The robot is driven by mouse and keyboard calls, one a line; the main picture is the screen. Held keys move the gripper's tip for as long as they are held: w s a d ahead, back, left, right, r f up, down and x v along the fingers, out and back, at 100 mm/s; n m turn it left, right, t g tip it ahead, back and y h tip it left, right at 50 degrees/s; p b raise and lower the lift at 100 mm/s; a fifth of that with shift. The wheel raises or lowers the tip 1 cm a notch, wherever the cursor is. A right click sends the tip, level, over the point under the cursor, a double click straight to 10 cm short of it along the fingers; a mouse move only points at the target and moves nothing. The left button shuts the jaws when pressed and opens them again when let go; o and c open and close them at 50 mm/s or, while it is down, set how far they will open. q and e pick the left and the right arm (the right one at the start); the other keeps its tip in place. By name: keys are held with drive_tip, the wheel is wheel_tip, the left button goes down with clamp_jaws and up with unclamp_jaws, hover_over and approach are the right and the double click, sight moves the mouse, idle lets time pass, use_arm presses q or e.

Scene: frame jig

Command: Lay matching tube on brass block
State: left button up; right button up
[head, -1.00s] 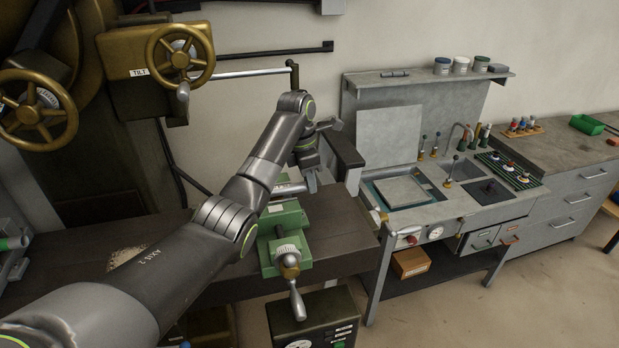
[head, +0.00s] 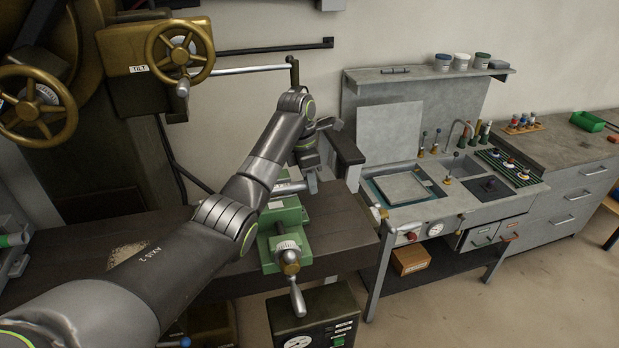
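My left arm reaches in from the left, and its gripper (head: 312,183) points down at the far end of a green vise (head: 272,248) on the dark bench. The fingers are small and partly hidden by my arm, so whether they are open or shut does not show. A silvery rod-like piece (head: 288,188) lies at the vise's far end, close beside the gripper; I cannot tell whether they touch or whether it is a tube. I cannot make out a brass block. My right gripper is not in view.
The dark bench top (head: 338,222) is bare right of the vise. A grey sink station (head: 470,207) stands to the right, with a drawer cabinet (head: 570,195) beyond. A large machine with brass handwheels (head: 180,52) fills the back left.

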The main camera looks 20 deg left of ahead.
use_arm(q)
drive_tip(key=shift+o, duration=1.2)
drive_tip(key=shift+r, duration=4.55)
drive_tip(key=shift+f, duration=0.1)
